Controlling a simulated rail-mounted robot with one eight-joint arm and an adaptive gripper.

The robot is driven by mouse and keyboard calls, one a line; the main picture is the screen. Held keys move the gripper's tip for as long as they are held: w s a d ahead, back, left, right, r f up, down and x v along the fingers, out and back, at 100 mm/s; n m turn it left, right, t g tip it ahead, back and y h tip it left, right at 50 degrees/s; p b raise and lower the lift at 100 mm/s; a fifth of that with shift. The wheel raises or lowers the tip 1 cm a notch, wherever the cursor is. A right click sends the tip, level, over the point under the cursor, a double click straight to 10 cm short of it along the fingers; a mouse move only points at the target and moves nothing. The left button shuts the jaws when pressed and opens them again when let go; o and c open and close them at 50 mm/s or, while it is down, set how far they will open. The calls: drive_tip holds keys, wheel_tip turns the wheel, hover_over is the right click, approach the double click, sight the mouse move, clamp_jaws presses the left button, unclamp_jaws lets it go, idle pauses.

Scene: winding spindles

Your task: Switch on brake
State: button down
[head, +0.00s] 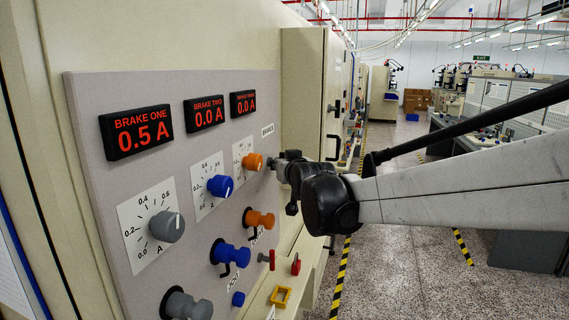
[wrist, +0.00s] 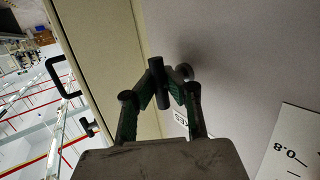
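The grey brake panel (head: 100,190) stands at the left of the head view. Its displays read brake one (head: 136,131) at 0.5 A, brake two (head: 206,111) at 0.0 A and the third (head: 243,103) at 0.0 A. A small dark switch (head: 271,163) sits below a small label (head: 267,130) at the panel's right edge. It also shows in the wrist view (wrist: 184,71), partly hidden by a finger. My gripper (head: 284,161) is at this switch. In the wrist view its fingertips (wrist: 164,84) are together, beside the switch; contact is unclear.
Grey (head: 166,226), blue (head: 220,186) and orange (head: 251,161) dials protrude from the panel, with coloured levers below. A cabinet door handle (head: 334,147) is just right of my gripper. The aisle floor (head: 400,240) is clear.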

idle(0.3)
drive_tip(key=c, duration=2)
unclamp_jaws()
drive_tip(key=shift+s, duration=0.1)
drive_tip(key=v, duration=1.2)
drive_tip(key=s+d+f+m+g+h+b, duration=0.1)
drive_tip(key=s+d+f+g+b, duration=0.1)
drive_tip(key=s+d+f, duration=0.4)
drive_tip(key=s+d+f+m+g+h+b, duration=0.1)
drive_tip(key=s+d+f+g+h+b, duration=0.1)
drive_tip(key=s+d+f, duration=0.4)
drive_tip(key=s+d+f+m+g+h+b, duration=0.1)
drive_tip(key=s+d+f+g, duration=0.3)
drive_tip(key=s+f, duration=1)
drive_tip(key=shift+s+d+h+b, duration=0.15)
drive_tip(key=shift+s+d+b, duration=0.3)
drive_tip(key=shift+s+d, duration=0.45)
drive_tip(key=shift+s+d+h+b, duration=0.15)
drive_tip(key=shift+s+d+b, duration=0.35)
drive_tip(key=shift+s, duration=0.6)
